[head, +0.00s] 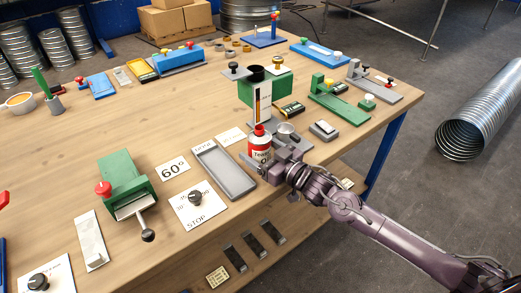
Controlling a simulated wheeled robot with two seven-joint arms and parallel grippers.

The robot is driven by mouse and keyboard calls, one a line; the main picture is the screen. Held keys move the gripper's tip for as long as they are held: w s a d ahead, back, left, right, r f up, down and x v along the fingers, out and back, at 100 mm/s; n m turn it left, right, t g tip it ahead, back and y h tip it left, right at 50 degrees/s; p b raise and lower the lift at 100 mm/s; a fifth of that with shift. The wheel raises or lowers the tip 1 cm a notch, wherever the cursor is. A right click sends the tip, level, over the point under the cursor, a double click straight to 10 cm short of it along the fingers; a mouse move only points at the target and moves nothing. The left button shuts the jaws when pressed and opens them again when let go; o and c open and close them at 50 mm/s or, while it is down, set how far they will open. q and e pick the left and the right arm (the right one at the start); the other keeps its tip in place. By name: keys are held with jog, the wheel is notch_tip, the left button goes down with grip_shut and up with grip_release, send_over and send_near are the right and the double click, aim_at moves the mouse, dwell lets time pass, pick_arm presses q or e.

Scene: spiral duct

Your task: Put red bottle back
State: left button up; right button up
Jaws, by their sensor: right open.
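The red bottle (260,146) is a small red and white bottle with a red cap and a printed label. It stands upright near the right front edge of the wooden table (130,130), just right of a long grey tray (222,172). My right gripper (273,163) is at the bottle's lower right side, with my arm coming in from the right. Its jaws are open; the fingers are small and partly hidden, so I cannot tell whether they touch the bottle. My left gripper is not in view.
A green and grey device (268,90) stands behind the bottle. A grey metal block (323,130) is to its right. A green machine with a lever (127,185) and a black knob on a STOP card (195,196) are to the left. A lower shelf (270,250) holds small parts.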

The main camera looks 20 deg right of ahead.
jog(key=shift+r, duration=0.25)
jog(key=v, duration=1.2)
dwell(0.3)
